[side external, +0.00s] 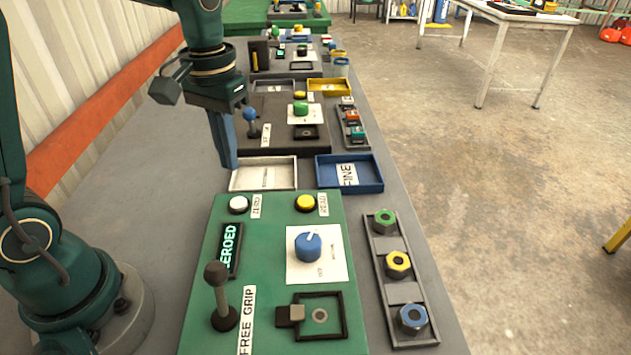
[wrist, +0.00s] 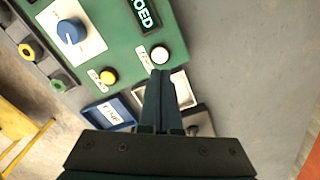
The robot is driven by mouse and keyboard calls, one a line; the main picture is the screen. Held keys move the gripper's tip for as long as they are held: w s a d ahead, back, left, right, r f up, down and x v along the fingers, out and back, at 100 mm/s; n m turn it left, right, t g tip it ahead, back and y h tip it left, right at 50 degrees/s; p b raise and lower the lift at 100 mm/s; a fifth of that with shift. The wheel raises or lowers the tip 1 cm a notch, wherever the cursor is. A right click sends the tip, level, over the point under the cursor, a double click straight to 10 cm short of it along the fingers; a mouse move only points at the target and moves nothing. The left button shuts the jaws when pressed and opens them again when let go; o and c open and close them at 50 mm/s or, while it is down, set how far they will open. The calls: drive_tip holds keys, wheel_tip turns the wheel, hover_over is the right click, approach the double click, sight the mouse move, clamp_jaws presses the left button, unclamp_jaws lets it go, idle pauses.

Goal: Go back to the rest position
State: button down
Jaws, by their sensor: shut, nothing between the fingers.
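My gripper (side external: 228,166) hangs above the bench at the left edge of the white tray in the side view. Its fingers point down and are shut with nothing between them. In the wrist view the closed fingers (wrist: 160,75) reach towards the white button (wrist: 160,55); I cannot tell the height between them. The green panel (side external: 265,275) lies in front of my gripper, with a lit display (side external: 230,250) ending in "EROED", a white button (side external: 239,204), a yellow button (side external: 305,203), a blue knob (side external: 308,248) and an upright lever (side external: 221,290) labelled "FREE GRIP".
The white tray (side external: 264,186) and blue tray (side external: 378,185) look empty apart from labels. A grey rack (side external: 385,335) right of the panel holds green, yellow and blue nuts. A second, dark panel (side external: 275,140) with a blue-topped lever stands behind. Bare bench lies left of the green panel.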

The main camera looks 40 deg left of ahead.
idle(0.4)
drive_tip(key=s+d+r+m+t, duration=0.1)
drive_tip(key=s+d+r+t, duration=0.2)
drive_tip(key=s+r, duration=0.25)
drive_tip(key=s+t, duration=0.1)
drive_tip(key=s+d+f+m, duration=0.1)
drive_tip(key=s, duration=0.1)
drive_tip(key=s+f+m+t, duration=0.1)
drive_tip(key=s, duration=0.1)
drive_tip(key=shift+d+t, duration=0.3)
drive_tip(key=shift+d, duration=0.05)
idle(0.6)
